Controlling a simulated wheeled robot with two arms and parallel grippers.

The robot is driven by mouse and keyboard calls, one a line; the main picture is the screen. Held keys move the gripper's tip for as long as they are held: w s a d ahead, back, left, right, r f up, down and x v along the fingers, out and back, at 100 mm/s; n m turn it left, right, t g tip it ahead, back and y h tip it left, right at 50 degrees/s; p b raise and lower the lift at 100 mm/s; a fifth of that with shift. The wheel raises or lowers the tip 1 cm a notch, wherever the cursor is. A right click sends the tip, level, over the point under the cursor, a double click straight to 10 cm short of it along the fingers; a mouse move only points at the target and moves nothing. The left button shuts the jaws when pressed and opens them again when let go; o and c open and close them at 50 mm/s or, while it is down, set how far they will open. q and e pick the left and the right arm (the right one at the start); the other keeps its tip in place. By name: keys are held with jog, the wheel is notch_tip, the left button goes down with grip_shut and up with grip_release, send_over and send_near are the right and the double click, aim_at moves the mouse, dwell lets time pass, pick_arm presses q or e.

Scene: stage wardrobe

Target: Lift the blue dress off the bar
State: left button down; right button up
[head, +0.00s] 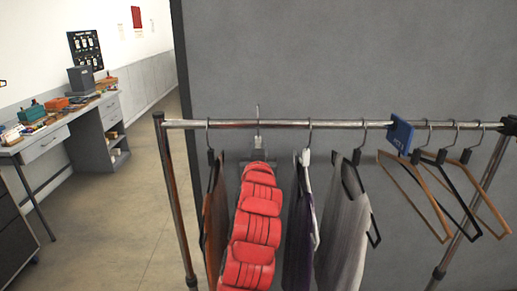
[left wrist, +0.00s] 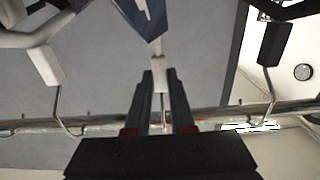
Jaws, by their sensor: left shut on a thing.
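In the left wrist view a blue garment with white (left wrist: 145,15), which I take for the blue dress, hangs from a hanger with a pale neck block (left wrist: 158,72). My left gripper (left wrist: 160,82) is shut on that neck, one finger on each side. In the head view my left gripper (head: 258,152) is just below the bar (head: 230,124). The held hanger's hook (head: 258,114) stands up higher above the bar than the neighbouring hooks. My red arm hides the dress there. Whether the hook is clear of the bar I cannot tell. My right gripper is not in view.
A brown garment (head: 214,225) hangs close left of my arm, a dark purple and white one (head: 298,225) and a grey one (head: 342,235) to the right. A blue tag (head: 400,133) and several empty hangers (head: 430,205) are further right. A desk (head: 85,120) stands far left.

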pick_arm(q)
jog(key=shift+s+r, duration=0.15)
jog(key=shift+s, duration=0.75)
jog(key=shift+s+b, duration=0.35)
jog(key=shift+s, duration=0.25)
jog(key=shift+s+b, duration=0.5)
jog(key=shift+s, duration=1.7)
jog(key=shift+f, duration=0.2)
